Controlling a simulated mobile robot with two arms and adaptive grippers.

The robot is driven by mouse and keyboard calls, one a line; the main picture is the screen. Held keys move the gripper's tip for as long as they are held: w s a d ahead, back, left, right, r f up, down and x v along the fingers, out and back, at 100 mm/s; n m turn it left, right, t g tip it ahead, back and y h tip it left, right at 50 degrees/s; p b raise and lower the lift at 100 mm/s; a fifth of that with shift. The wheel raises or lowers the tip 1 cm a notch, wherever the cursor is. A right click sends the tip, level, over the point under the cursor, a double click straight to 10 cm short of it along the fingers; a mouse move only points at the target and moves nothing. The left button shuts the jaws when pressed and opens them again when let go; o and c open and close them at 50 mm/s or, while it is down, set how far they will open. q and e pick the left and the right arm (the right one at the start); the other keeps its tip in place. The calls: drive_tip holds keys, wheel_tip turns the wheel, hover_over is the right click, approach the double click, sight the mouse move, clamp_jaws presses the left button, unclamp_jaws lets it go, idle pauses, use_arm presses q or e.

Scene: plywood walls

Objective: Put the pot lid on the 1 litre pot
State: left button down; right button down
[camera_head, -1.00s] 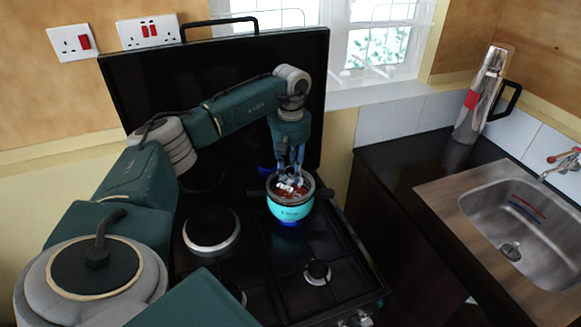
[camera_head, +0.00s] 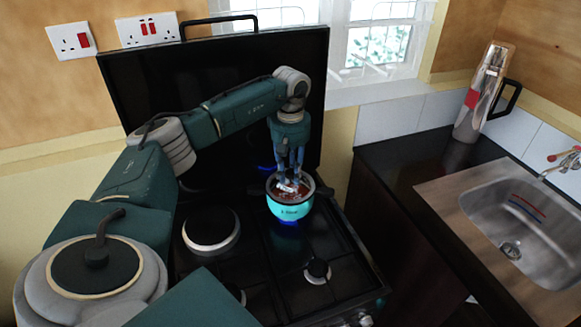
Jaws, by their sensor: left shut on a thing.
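A small turquoise pot (camera_head: 289,211) with a dark rim stands on a back burner of the hob, with a blue glow beneath it. My left gripper (camera_head: 290,183) points straight down at the pot's mouth. It is shut on what appears to be the pot lid (camera_head: 283,192), a reddish round piece with a pale part in its middle. The lid lies at the level of the pot's rim, within its outline; I cannot tell whether it rests on the pot. The fingers partly hide it. My right gripper is not in view.
The black hob (camera_head: 270,262) has other burners, and its raised cover (camera_head: 225,75) stands behind my left arm. A steel flask (camera_head: 480,95) with a black handle stands at the back of the right counter. A sink (camera_head: 525,225) is at the right.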

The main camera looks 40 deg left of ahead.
use_arm(q)
drive_tip(key=shift+f, duration=0.15)
drive_tip(key=c, duration=1.4)
unclamp_jaws()
drive_tip(key=shift+o, duration=0.2)
wheel_tip(320, 180, up, 12)
